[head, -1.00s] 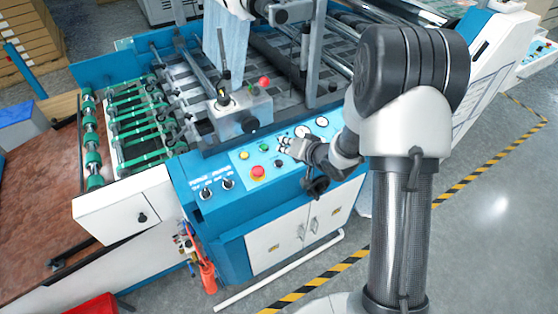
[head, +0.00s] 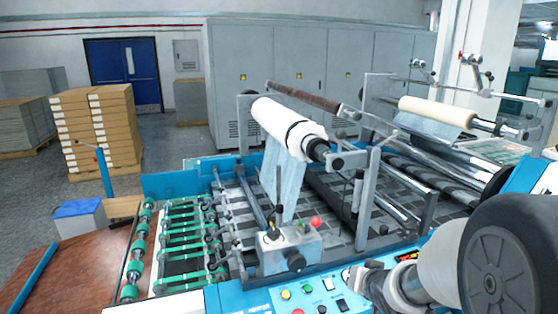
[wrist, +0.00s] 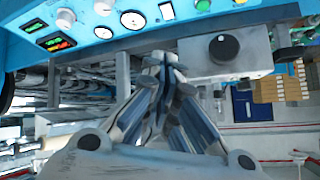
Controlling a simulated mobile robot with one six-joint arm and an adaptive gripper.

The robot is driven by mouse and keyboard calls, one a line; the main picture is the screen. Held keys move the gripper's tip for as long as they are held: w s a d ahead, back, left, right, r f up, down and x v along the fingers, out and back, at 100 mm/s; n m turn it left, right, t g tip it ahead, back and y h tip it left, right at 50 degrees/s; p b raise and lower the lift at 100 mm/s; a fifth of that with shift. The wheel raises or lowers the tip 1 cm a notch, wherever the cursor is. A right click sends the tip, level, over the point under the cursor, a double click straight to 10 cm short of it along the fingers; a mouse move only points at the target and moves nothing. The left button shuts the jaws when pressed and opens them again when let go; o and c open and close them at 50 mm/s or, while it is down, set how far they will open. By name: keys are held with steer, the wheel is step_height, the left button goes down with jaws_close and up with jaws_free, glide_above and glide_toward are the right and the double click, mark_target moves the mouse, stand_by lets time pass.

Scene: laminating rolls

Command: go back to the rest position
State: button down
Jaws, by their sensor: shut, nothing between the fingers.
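My gripper (head: 354,274) is at the lower right of the head view, over the blue control panel (head: 325,293) of the laminating machine. In the wrist view my gripper (wrist: 168,72) has its fingers together with nothing between them. The panel's blue face (wrist: 78,18) with dials and lit displays fills the top of the wrist view. A grey box with a black knob (wrist: 223,49) shows just beyond the fingertips. I cannot tell the exact gap between the fingers and the panel.
A white laminating roll (head: 287,125) hangs above the machine, with a second roll (head: 436,110) to the right. Green rollers (head: 190,240) are on the left. Stacked cartons (head: 95,130) and grey cabinets (head: 300,85) stand behind.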

steer(key=s+r+g+h, duration=0.1)
steer(key=s+r, duration=0.3)
steer(key=s, duration=0.3)
steer(key=s+r+g+h, duration=0.1)
steer(key=s+r, duration=0.3)
steer(key=s, duration=0.4)
steer(key=s+a+n+g+y+b, duration=0.1)
steer(key=s+a+n+g, duration=0.2)
steer(key=s, duration=1.4)
steer(key=shift+a+y, duration=0.3)
steer(key=shift+a, duration=0.85)
